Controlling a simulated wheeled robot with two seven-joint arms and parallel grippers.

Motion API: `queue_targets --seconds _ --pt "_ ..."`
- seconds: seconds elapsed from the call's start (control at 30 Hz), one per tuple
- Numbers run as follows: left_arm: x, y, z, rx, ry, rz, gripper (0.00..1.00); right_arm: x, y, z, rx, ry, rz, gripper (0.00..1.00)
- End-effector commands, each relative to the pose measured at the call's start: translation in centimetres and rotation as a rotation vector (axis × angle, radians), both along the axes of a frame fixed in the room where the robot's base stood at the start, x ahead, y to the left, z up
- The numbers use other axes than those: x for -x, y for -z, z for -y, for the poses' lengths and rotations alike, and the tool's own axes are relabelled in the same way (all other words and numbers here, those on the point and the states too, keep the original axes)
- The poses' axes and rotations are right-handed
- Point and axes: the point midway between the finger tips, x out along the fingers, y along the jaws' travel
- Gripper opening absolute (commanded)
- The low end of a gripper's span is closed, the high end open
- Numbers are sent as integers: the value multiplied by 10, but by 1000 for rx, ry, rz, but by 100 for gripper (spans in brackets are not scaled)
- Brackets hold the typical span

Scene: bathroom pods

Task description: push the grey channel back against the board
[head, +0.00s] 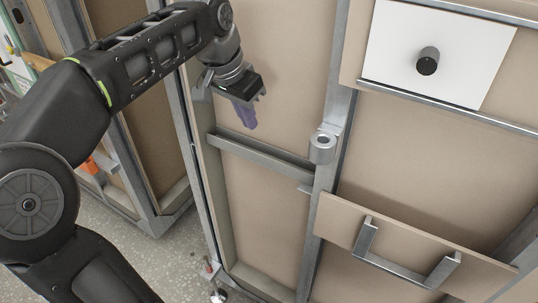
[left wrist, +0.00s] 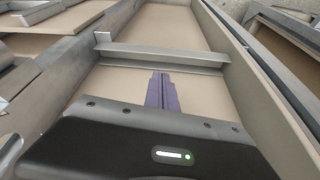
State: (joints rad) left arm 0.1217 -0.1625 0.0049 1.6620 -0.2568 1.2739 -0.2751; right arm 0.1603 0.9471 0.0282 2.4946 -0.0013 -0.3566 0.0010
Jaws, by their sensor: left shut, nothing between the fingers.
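The grey channel (head: 262,157) is a straight metal rail running across the beige board (head: 285,65) in the head view, between the upright frame members. In the left wrist view the channel (left wrist: 165,58) crosses the picture beyond my fingertips. I cannot tell whether a gap lies between the channel and the board (left wrist: 175,25). My left gripper (head: 247,122) has purple fingers, shut and empty. It is in front of the board, above the channel in the head view, and appears apart from it. The fingers (left wrist: 161,82) point toward the channel in the left wrist view. My right gripper is not in view.
A metal ring bracket (head: 322,148) juts from the upright just right of the channel. A panel with a metal handle (head: 410,262) and a white plate with a dark knob (head: 428,60) are at the right. Speckled floor (head: 180,250) shows below left.

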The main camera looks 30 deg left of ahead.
Motion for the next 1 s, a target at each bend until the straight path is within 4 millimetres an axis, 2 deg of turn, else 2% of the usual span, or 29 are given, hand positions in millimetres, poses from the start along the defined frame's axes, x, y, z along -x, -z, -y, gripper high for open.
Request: queue_targets --seconds 0.27,0.47,1.0 --pt "0 -2 0 1 -1 2 0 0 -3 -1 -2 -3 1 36" --pt "-3 7 0 0 -1 0 0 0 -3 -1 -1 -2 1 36" --pt "-29 83 3 0 -1 -2 0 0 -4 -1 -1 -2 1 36"
